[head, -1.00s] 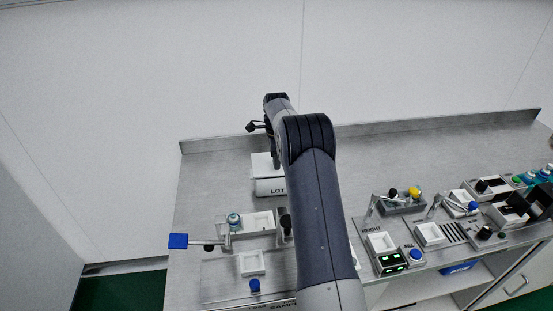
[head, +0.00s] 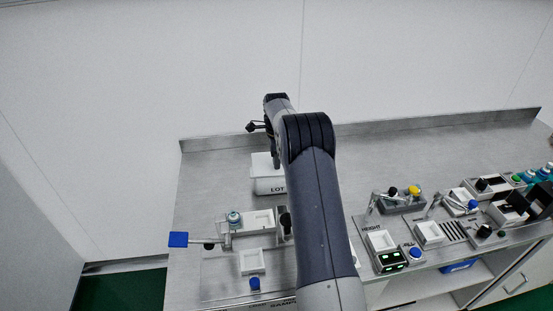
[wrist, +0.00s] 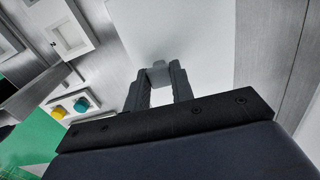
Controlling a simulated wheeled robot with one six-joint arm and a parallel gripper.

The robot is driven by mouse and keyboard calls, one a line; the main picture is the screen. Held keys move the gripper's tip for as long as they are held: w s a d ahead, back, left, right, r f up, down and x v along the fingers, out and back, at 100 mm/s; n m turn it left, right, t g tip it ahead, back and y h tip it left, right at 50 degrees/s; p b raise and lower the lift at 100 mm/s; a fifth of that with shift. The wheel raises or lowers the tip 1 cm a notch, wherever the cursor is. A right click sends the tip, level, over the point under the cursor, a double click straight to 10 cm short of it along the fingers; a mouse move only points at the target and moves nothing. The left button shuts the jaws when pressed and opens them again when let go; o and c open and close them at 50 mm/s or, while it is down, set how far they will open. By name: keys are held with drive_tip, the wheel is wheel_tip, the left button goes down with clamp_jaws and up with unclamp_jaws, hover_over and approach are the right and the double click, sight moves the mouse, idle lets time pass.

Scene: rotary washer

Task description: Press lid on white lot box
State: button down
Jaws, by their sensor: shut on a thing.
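The white lot box (head: 270,186), with dark lettering on its front, stands on the steel bench left of my arm. My arm hides its right side. In the wrist view, a broad white surface, which looks like the lid (wrist: 190,32), lies below my gripper (wrist: 158,70). The two dark fingers are shut on a small pale knob (wrist: 158,66) on that surface. I cannot tell whether the lid sits flush on the box.
In front of the box are a white tray (head: 252,261), a blue button (head: 254,284) and a rod with a blue paddle (head: 178,239). A wall closes the back.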

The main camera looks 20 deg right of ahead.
drive_tip(key=c, duration=1.1)
unclamp_jaws()
drive_tip(key=shift+c, duration=0.2)
drive_tip(key=shift+r, duration=0.1)
wheel_tip(320, 180, up, 11)
drive_tip(key=b, duration=0.1)
drive_tip(key=shift+f+b, duration=0.2)
drive_tip(key=shift+b, duration=0.1)
wheel_tip(320, 180, down, 11)
drive_tip(key=shift+r+p, duration=0.1)
drive_tip(key=shift+p, duration=0.7)
drive_tip(key=shift+r, duration=0.25)
drive_tip(key=shift+r, duration=0.15)
